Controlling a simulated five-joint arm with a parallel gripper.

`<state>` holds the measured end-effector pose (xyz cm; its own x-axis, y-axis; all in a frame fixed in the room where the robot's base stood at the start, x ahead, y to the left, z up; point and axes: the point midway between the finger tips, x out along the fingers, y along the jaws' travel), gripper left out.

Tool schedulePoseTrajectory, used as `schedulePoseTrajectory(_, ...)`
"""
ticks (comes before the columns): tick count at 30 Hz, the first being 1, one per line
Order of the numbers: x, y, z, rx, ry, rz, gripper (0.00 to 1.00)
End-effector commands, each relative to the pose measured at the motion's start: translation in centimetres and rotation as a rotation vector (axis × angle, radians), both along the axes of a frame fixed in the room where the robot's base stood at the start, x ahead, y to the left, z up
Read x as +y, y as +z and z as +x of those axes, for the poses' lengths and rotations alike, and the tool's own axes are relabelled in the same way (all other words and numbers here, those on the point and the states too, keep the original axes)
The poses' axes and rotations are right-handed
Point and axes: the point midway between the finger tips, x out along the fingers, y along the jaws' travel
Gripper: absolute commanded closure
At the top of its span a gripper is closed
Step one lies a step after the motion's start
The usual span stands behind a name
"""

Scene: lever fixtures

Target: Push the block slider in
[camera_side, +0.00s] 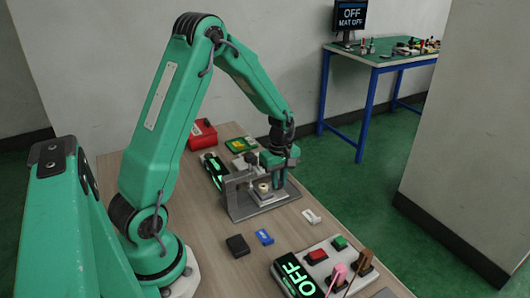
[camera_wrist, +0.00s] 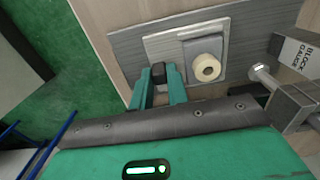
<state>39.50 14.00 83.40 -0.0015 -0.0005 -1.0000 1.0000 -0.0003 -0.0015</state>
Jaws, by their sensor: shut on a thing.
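The block slider fixture is a grey metal base plate (camera_side: 240,208) with uprights, on the wooden table. In the wrist view its light plate (camera_wrist: 163,47) carries a grey block (camera_wrist: 204,48) with a cream round piece (camera_wrist: 207,68) on it; the cream piece also shows in the side view (camera_side: 263,187). A dark knob (camera_wrist: 158,73) stands at the left end of the light plate. My gripper (camera_wrist: 158,82) has its two green fingers around this knob, shut on it. In the side view my gripper (camera_side: 278,178) hides the knob.
A "BLOCK GAUGE" label (camera_wrist: 299,56) and a metal rod (camera_wrist: 263,74) stand at the right of the wrist view. A black block (camera_side: 238,246), a blue piece (camera_side: 264,237), a white piece (camera_side: 312,216) and a red-green button panel (camera_side: 330,254) lie nearer the camera.

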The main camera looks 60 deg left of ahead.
Motion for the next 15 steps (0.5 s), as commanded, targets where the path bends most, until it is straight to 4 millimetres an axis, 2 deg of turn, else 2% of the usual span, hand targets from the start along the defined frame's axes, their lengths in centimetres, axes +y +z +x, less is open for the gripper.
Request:
schedulePoseTrajectory(11, 0.06, 0.13, -0.34, -0.004, 0.001, 0.002, 1.00)
schedulePoseTrajectory(12, 0.06, 0.13, -0.33, -0.004, 0.001, 0.002, 0.76)
schedulePoseTrajectory(15, 0.05, 0.11, -0.35, -0.004, 0.001, 0.001, 0.75)
